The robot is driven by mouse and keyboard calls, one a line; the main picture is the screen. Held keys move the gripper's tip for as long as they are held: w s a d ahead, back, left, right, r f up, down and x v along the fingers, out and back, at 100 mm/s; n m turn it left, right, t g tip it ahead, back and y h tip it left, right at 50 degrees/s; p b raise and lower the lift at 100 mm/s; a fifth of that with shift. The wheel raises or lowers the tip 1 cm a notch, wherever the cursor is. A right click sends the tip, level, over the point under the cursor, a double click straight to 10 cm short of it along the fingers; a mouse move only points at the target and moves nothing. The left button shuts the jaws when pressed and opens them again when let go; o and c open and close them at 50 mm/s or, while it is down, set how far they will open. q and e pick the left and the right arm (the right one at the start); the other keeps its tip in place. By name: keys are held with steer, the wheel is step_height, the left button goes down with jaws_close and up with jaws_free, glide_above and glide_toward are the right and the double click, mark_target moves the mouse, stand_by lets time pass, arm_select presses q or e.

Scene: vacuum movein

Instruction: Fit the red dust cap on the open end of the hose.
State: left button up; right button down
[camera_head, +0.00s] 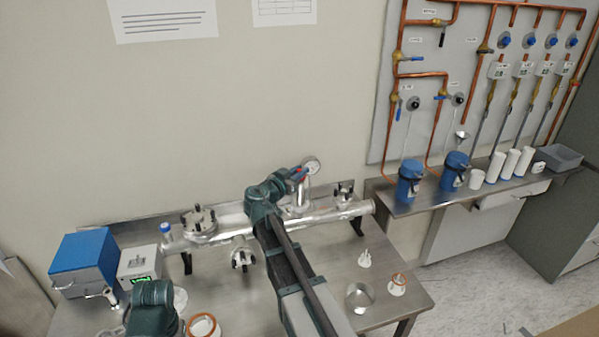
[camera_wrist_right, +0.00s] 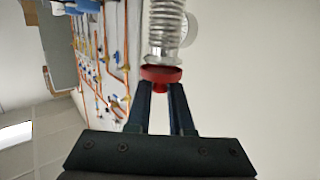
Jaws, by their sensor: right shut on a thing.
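The red dust cap (camera_wrist_right: 161,74) is held by its small knob between the fingertips of my right gripper (camera_wrist_right: 160,92), which is shut on it. The cap's wide face is turned to the flanged open end of the ribbed metal hose (camera_wrist_right: 165,28). Cap and flange line up closely in the wrist view; I cannot tell if they touch or if the cap is seated. In the head view my right gripper (camera_head: 298,174) is near the pressure gauge, and the cap is mostly hidden there. Only a dark green part of my left arm shows at the bottom left; its gripper is not visible.
A silver pipe manifold (camera_head: 335,211) with several ports runs along the back of the steel bench (camera_head: 335,262). A round gauge (camera_head: 311,164) stands close to my right gripper. A blue box (camera_head: 83,258), a small grey box (camera_head: 139,262) and loose fittings (camera_head: 397,284) stand on the bench.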

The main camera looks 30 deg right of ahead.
steer(key=shift+f+b, duration=0.55)
steer(key=shift+f, duration=0.05)
stand_by(1.0)
steer(key=c, duration=0.7)
jaws_free()
steer(key=p+v, duration=0.2)
steer(key=v, duration=1.2)
steer(key=shift+d, duration=0.1)
steer(key=s+a+f+n+g+y, duration=0.5)
steer(key=s+a+f+n+y, duration=0.4)
steer(key=a+f, duration=0.4)
steer(key=s+a+f+n+g+y, duration=0.1)
steer(key=s+a+f+n, duration=0.1)
steer(key=s+a, duration=0.2)
steer(key=s+a+f+n+g+y, duration=0.1)
steer(key=s+a+n, duration=0.1)
steer(key=s+a, duration=0.1)
steer(key=s+a+f+n+g+y, duration=0.1)
steer(key=s+a+f+n+y, duration=0.1)
steer(key=s+a+n, duration=0.1)
steer(key=shift+s+a+f, duration=0.15)
steer(key=shift+s+a, duration=0.3)
steer(key=shift+a, duration=0.15)
steer(key=shift+s+a+f, duration=0.2)
steer(key=shift+s+a, duration=0.25)
steer(key=shift+a, duration=0.15)
